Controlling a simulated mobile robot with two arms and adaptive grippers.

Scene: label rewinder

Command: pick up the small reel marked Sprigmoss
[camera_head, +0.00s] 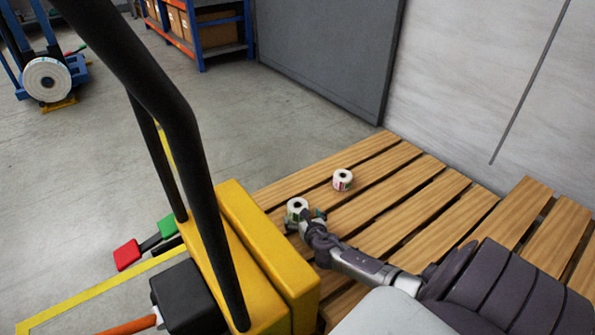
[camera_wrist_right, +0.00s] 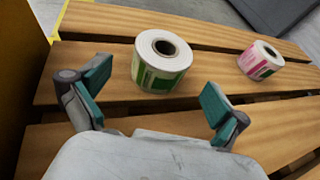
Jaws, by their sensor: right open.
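Two small white label reels stand on the wooden pallet. The nearer reel (camera_head: 297,205) has green labels; it also shows in the right wrist view (camera_wrist_right: 160,75). The other reel (camera_head: 343,180), with pink labels, stands farther right in the wrist view (camera_wrist_right: 262,62). The names on them are too small to read, so I cannot tell which is marked Sprigmoss. My right gripper (camera_wrist_right: 158,90) is open and empty, its fingers spread just short of the green-labelled reel, which sits ahead between their lines. It also shows in the head view (camera_head: 305,219). My left gripper is out of view.
The pallet (camera_head: 385,165) has gaps between its slats. A yellow pallet truck (camera_head: 268,250) with a black handle (camera_head: 170,110) stands close on the left. A grey panel (camera_head: 325,55) and a pale wall are behind. The pallet is clear around the reels.

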